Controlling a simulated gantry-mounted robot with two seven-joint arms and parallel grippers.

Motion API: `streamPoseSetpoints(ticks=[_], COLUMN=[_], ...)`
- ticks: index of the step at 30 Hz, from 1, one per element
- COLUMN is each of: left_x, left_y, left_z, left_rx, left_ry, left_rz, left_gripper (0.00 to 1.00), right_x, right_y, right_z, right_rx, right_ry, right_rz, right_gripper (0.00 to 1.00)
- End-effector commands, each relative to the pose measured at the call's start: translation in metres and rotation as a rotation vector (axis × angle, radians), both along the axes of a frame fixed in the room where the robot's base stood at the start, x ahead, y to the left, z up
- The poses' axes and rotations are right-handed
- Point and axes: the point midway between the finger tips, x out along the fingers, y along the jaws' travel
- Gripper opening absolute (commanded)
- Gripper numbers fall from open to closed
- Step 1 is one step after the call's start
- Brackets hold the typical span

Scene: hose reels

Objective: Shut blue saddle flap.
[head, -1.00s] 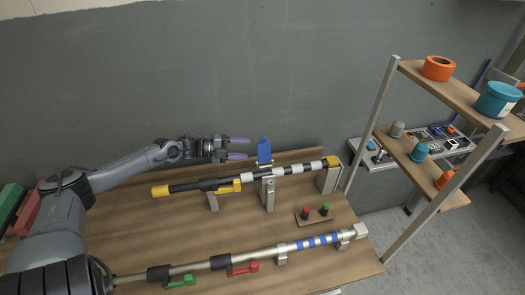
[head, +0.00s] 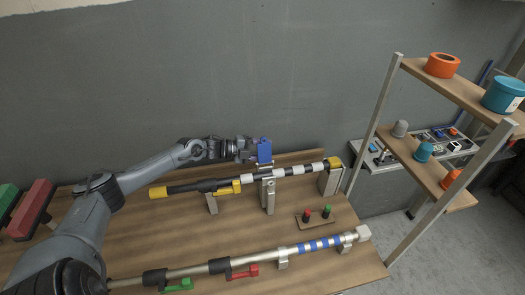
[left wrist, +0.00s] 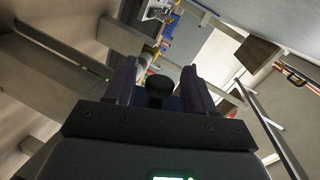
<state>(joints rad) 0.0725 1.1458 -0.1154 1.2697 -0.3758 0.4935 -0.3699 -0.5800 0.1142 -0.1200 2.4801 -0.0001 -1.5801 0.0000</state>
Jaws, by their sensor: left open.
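The blue saddle flap (head: 264,150) stands upright, open, above the middle saddle post (head: 268,195) under the rear black, white and yellow pole (head: 205,187). My left gripper (head: 253,150) is at the flap's left side, with its fingertips partly hidden at the flap. In the left wrist view my left gripper (left wrist: 160,70) has its fingers apart, with a dark round knob (left wrist: 159,85) showing between them. I cannot tell whether the fingers touch the flap. My right gripper is not in view.
The front silver pole (head: 320,244) carries green and red clips. A small block with red and green buttons (head: 316,216) lies between the poles. A shelf rack (head: 440,85) with tubs stands right. A grey wall (head: 150,80) is behind the table.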

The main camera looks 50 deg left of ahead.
Motion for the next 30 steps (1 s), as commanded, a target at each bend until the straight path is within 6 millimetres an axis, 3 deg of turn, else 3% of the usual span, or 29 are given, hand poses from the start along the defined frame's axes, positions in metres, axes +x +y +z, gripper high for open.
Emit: streamPoseSetpoints(ticks=[10, 21, 30], left_x=[0.0010, 0.0010, 0.0007], left_y=[-0.0004, -0.0005, -0.0010], left_z=[-0.0002, -0.0001, 0.0010], left_rx=[0.001, 0.001, 0.011], left_ry=[0.000, 0.000, -0.005], left_rz=[0.000, 0.000, -0.001], left_gripper=[0.54, 0.00, 0.00], right_x=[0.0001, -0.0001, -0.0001], right_y=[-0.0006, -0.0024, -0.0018], right_z=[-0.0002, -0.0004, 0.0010], right_rx=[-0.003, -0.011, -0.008], right_ry=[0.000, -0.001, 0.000], right_rz=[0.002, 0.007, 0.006], right_gripper=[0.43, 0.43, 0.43])
